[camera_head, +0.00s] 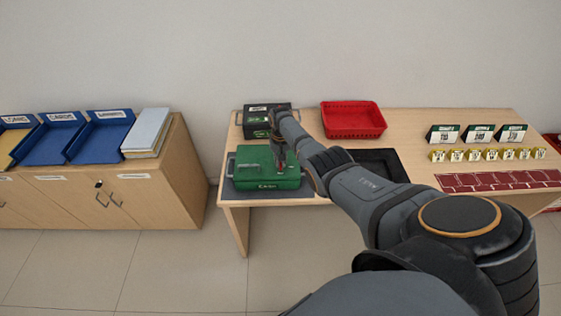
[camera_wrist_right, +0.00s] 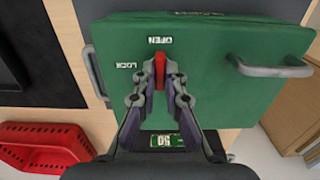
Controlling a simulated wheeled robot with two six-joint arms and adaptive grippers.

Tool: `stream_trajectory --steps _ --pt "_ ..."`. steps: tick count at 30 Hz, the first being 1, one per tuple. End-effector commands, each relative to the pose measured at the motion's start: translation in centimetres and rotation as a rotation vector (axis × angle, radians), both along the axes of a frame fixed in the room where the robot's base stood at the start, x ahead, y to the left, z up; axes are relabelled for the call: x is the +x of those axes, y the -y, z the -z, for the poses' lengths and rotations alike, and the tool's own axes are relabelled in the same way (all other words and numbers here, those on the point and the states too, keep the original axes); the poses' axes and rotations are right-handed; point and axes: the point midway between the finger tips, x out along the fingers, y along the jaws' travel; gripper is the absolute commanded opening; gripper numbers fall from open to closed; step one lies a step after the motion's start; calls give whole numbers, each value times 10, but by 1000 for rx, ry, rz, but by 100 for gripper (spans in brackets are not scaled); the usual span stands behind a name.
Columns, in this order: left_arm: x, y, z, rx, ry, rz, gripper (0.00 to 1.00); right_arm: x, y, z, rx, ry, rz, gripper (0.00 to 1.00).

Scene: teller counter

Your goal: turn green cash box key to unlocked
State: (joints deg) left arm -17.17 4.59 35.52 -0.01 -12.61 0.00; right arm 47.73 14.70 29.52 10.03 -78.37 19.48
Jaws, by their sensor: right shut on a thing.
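The green cash box (camera_head: 250,170) sits on a dark mat at the left end of the counter, with a handle on its side. Its green lid fills much of the right wrist view (camera_wrist_right: 225,90). White OPEN and LOCK labels are printed upside down there. My right gripper (camera_head: 279,165) is over the box. In the right wrist view its fingers (camera_wrist_right: 160,90) are shut on a red key (camera_wrist_right: 160,70), which lines up with the OPEN label. The key's lower part is hidden between the fingers. My left gripper is not in view.
A dark cash box (camera_head: 262,120) stands behind the green one. A red basket (camera_head: 353,119) and a black tray (camera_head: 385,160) are to the right. Blue trays (camera_head: 104,133) sit on a cabinet at left, with a floor gap between.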

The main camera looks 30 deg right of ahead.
Motion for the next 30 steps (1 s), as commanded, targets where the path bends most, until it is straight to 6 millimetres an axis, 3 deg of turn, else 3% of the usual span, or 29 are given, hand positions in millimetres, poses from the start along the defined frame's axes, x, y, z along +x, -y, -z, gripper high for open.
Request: stream_trajectory --steps 7,8,13,23,26,30 --pt "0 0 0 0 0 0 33 1 0 -1 -1 4 1 0" --pt "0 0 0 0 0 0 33 1 0 -1 -1 4 1 11" --pt "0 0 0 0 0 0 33 1 0 -1 -1 3 0 33" --pt "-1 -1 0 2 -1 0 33 1 0 -3 0 2 0 33" --pt "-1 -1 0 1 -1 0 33 1 1 -11 -1 4 0 33" --pt "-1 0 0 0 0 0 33 1 1 -39 -3 6 -1 33"
